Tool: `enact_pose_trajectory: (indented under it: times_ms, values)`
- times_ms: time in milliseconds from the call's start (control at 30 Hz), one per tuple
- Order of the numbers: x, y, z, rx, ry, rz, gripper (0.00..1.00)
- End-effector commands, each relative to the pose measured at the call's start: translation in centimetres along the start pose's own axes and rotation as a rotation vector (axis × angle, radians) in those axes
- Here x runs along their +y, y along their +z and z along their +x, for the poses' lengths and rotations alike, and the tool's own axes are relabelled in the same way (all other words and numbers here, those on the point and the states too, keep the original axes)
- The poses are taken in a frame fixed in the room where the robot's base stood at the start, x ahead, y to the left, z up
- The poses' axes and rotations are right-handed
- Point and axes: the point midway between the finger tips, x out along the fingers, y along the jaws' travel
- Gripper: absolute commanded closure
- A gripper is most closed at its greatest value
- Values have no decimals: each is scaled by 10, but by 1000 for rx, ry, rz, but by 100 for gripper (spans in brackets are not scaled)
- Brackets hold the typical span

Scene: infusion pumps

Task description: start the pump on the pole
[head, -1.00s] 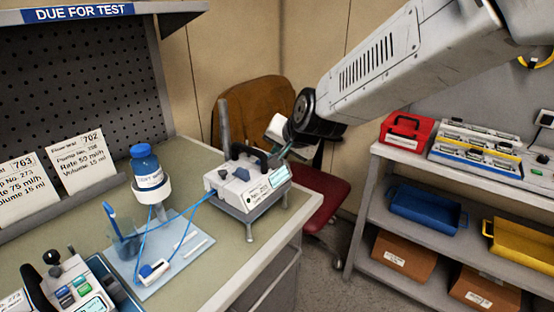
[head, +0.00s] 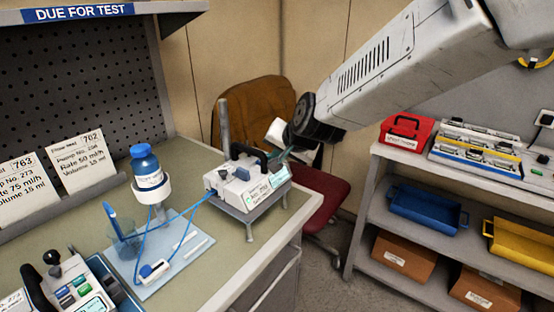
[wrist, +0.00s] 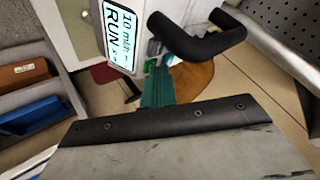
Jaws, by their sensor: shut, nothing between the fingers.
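The pump (head: 232,190) is a white box with a black handle, on a stand beside an upright grey pole (head: 224,125) at the bench's right corner. A blue tube runs from its left side. In the wrist view its lit display (wrist: 120,35) reads "10 ml/h RUN", beside the black handle (wrist: 196,42). My gripper (wrist: 157,88) has teal fingers, shut and empty, close to the pump's panel. A green patch shows just past the fingertips. Whether they touch it I cannot tell. In the head view my gripper (head: 283,156) is at the pump's far right end.
A blue-capped bottle (head: 146,165) in a holder and a cup (head: 123,240) stand left of the pump. Another pump (head: 75,290) is at the front left. A chair (head: 255,120) stands behind. Shelves (head: 375,200) with bins are at the right.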

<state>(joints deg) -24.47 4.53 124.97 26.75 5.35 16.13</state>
Motion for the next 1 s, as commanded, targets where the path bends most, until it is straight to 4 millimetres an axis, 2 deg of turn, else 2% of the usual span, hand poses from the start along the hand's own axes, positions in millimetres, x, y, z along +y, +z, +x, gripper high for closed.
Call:
enact_pose_trajectory:
  times_ms: [1000]
  values:
    - [-11,-11,-15,0,-1,0,100]
